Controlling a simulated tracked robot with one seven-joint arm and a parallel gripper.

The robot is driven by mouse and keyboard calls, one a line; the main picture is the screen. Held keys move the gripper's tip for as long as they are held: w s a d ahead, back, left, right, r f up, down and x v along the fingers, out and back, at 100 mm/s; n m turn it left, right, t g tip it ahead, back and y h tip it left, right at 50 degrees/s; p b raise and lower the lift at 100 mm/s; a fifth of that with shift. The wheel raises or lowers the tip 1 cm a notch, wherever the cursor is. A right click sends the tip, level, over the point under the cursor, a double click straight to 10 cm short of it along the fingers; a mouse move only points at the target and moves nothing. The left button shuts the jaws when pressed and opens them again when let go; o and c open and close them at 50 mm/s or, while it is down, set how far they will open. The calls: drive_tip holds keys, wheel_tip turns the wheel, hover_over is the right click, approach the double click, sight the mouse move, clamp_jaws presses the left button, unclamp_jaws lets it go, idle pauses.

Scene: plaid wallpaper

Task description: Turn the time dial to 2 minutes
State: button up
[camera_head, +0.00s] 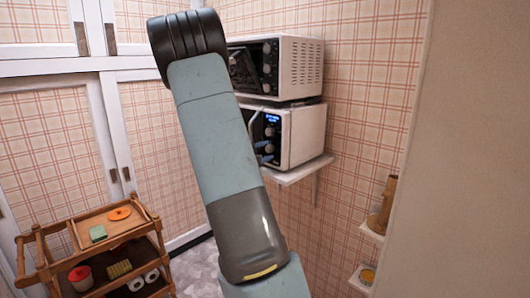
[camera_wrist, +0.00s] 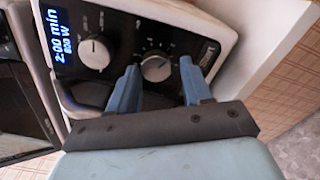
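The lower microwave (camera_head: 303,136) stands on a wall shelf; its control panel fills much of the wrist view. Its lit display (camera_wrist: 60,38) reads 2:00 min, with a smaller watt line below. One round knob (camera_wrist: 95,52) is beside the display. A second round dial (camera_wrist: 156,68), with marks around it, is farther from the display. Which one is the time dial I cannot tell from labels. My gripper (camera_wrist: 160,66) is open, with one blue finger on each side of the second dial. Whether the fingers touch it is unclear. In the head view, my fingers (camera_head: 264,153) are partly hidden by my arm.
Another microwave (camera_head: 300,66) is stacked on top of the lower one. The shelf (camera_head: 300,173) sticks out under both. A wooden cart (camera_head: 62,236) with small items stands at lower left. Small wall shelves (camera_head: 371,232) are at right.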

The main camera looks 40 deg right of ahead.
drive_tip(key=shift+o, duration=0.7)
drive_tip(key=shift+r, duration=0.1)
drive_tip(key=s+a, duration=0.1)
drive_tip(key=a, duration=1.2)
drive_tip(key=shift+a, duration=0.35)
